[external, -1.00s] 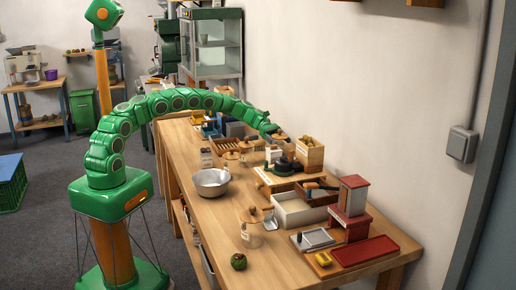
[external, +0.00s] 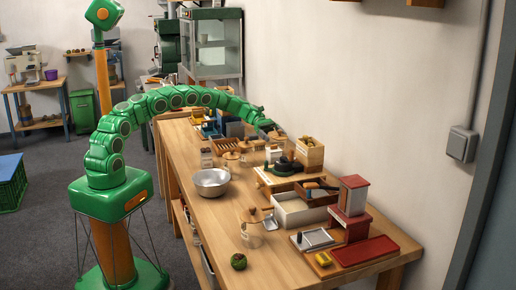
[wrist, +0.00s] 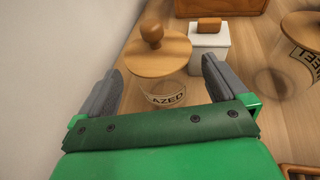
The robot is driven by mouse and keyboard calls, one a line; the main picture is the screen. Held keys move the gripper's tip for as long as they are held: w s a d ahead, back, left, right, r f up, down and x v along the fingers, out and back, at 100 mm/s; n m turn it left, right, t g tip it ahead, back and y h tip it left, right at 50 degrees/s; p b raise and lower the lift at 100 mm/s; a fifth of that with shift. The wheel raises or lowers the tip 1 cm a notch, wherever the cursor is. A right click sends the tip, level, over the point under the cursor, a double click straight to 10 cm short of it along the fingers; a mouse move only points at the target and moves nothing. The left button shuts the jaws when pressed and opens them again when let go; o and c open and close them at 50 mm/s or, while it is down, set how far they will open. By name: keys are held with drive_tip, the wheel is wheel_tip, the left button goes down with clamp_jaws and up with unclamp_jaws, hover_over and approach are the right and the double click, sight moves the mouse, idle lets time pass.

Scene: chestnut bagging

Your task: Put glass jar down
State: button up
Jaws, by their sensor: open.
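A glass jar with a round wooden lid and knob (wrist: 158,54) stands upright on the wooden table in the wrist view. Its clear body carries a dark label (wrist: 165,97) that reads "AZED" in part. My gripper (wrist: 160,88) is open, with one grey finger on each side of the jar and visible gaps. In the external view my gripper (external: 271,131) is small at the end of the green arm, over the far part of the table. Which jar is below it there is hard to tell.
A white box with a wooden knob (wrist: 209,41) stands close beside the jar. Another lidded jar (wrist: 300,62) is at the right. The wall (wrist: 45,60) is at the left. A metal bowl (external: 211,183) and a front jar (external: 251,233) stand on the table (external: 205,235).

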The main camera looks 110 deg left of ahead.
wheel_tip(320, 180, up, 7)
drive_tip(key=shift+s, duration=0.2)
